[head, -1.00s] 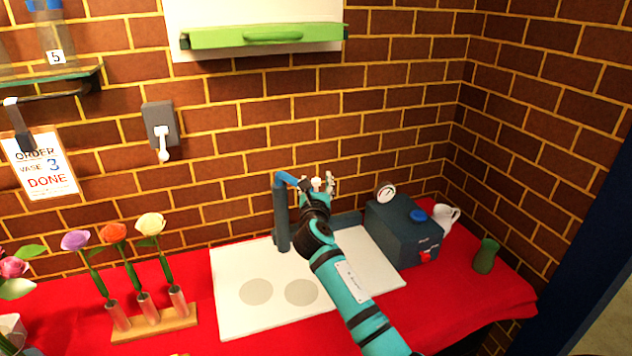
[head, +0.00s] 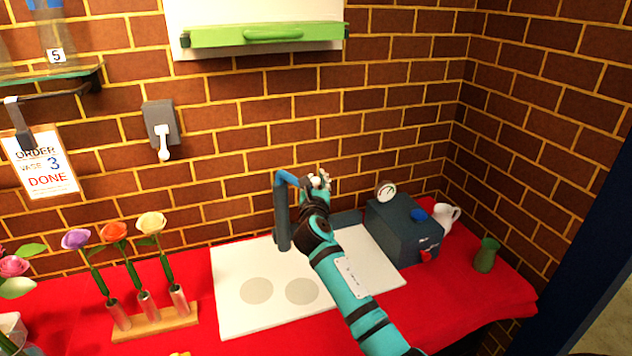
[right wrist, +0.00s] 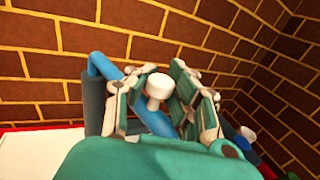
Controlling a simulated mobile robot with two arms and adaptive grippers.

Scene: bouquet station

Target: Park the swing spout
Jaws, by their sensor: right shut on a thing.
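The swing spout (head: 287,178) is a blue arm on top of a dark blue-grey post (head: 282,215) at the back of the white board. It points toward the right in the head view. My right gripper (head: 318,182) is at the spout's outer end. In the right wrist view, the blue spout (right wrist: 112,72) runs behind the fingers, and a white knob (right wrist: 159,88) sits between them. My right gripper (right wrist: 162,92) is shut on this knob. The spout's tip is partly hidden by the fingers. My left gripper is not in view.
The white board (head: 235,300) has two grey circles. To the right stand a dark box with a gauge (head: 400,235), a white mug (head: 446,216) and a green vase (head: 486,255). A wooden flower rack (head: 155,325) stands left. A green-handled panel (head: 262,35) hangs above.

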